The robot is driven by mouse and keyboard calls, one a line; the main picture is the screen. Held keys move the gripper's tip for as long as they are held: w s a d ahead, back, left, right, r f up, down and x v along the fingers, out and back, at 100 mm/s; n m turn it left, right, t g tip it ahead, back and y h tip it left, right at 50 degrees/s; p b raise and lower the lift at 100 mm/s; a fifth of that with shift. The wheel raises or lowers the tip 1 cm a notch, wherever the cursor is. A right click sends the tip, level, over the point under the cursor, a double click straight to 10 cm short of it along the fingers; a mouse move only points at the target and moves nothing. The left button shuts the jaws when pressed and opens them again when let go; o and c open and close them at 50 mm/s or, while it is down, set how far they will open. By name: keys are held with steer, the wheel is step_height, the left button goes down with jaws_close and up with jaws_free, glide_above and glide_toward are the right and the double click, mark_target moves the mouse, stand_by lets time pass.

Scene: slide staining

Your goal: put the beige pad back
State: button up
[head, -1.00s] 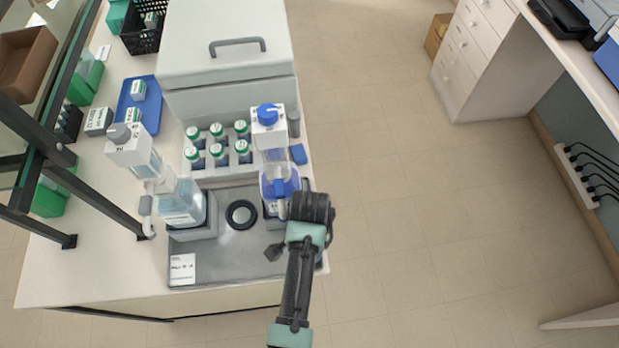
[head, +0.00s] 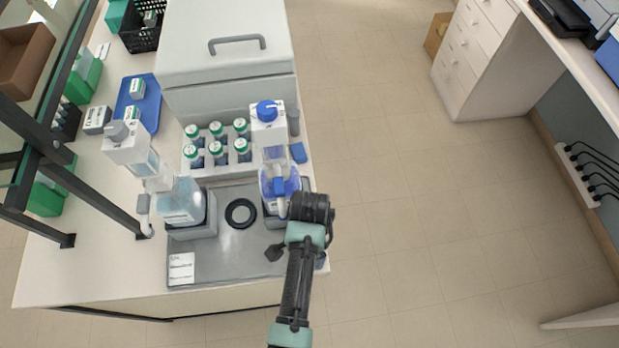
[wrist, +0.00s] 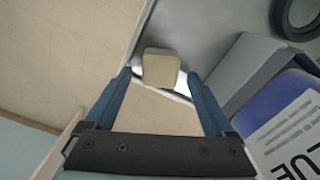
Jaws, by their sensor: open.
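The beige pad (wrist: 160,68) shows in the wrist view as a small block with rounded corners, over a small white surface near the edge of the grey tray (wrist: 205,25). My gripper (wrist: 158,76) is open, with its two blue fingers apart and the pad between or just beyond their tips. I cannot tell whether the fingers touch it. In the head view my gripper (head: 311,206) is at the right edge of the tray (head: 215,262), beside the blue-liquid bottle (head: 275,185). Its fingers and the pad are hidden there.
The blue bottle on its grey stand (wrist: 245,68) is close on the right in the wrist view. A black ring (head: 240,228) lies on the tray. A clear bottle (head: 180,205) stands left, and a rack of green-capped vials (head: 218,165) behind. Open floor lies to the right.

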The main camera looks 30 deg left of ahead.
steer(key=shift+r, duration=0.1)
step_height(320, 180, up, 13)
steer(key=shift+b, duration=0.4)
